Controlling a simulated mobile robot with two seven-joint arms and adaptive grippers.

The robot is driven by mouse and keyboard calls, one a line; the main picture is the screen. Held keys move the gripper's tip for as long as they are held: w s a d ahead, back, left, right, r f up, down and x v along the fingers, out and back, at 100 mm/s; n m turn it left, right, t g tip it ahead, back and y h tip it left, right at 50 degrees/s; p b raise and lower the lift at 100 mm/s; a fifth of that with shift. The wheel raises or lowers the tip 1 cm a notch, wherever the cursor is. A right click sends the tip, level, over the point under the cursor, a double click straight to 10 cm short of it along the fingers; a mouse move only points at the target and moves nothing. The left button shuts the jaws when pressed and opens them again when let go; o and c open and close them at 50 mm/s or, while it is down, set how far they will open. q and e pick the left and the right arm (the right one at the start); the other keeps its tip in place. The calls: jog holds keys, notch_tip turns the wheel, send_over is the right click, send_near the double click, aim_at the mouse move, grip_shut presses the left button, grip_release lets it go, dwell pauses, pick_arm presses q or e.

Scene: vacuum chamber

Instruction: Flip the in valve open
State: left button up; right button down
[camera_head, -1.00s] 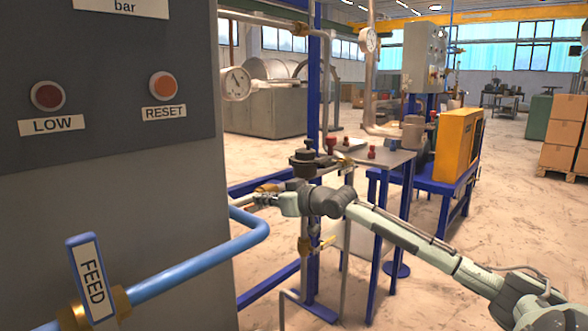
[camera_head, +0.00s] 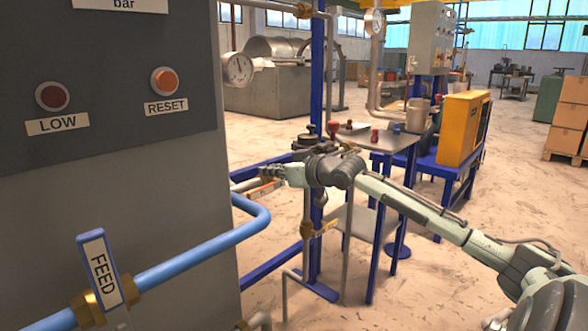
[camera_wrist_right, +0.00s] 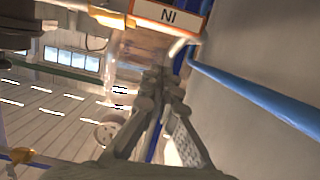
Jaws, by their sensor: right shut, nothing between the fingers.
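The in valve's handle is a small white plate with an orange rim (camera_head: 264,188), on piping just behind the grey cabinet's edge. In the right wrist view the handle (camera_wrist_right: 168,15) is at the top, its "IN" label upside down. My right gripper (camera_head: 268,175) is just above the handle in the head view. In the wrist view its fingers (camera_wrist_right: 160,75) are together and empty, with a small gap in the picture below the handle; I cannot tell whether they touch it. My left gripper is out of view.
The grey cabinet (camera_head: 110,185) fills the left side, with a blue pipe (camera_head: 200,252) and a FEED lever (camera_head: 99,268) in front. Blue frame posts (camera_head: 319,90) and a small metal table (camera_head: 372,138) stand behind my right arm. Open floor lies at right.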

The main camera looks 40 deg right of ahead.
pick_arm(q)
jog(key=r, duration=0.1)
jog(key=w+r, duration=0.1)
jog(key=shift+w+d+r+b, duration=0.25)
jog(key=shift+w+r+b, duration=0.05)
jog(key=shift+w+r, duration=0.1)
pick_arm(e)
jog(key=v, duration=0.8)
jog(key=shift+s, duration=0.15)
jog(key=s+f+m+g+h, duration=0.15)
jog(key=s+f, duration=0.25)
jog(key=f, duration=0.9)
jog(key=s+a+f+g, duration=0.1)
jog(key=s+f+g, duration=0.2)
jog(key=f, duration=0.9)
jog(key=s+f+g+h, duration=0.1)
jog(key=s+f+g, duration=0.25)
jog(key=f, duration=0.95)
jog(key=s+a+f+n+g, duration=0.1)
jog(key=s+a+f+g, duration=0.1)
jog(key=s+a+f, duration=0.6)
jog(key=s+a+f+n+g, duration=0.1)
jog(key=s+a+f+g, duration=0.1)
jog(key=s+a+f, duration=0.6)
jog(key=a+f, duration=0.4)
jog(key=shift+s+a+f, duration=0.3)
jog(key=shift+y, duration=0.25)
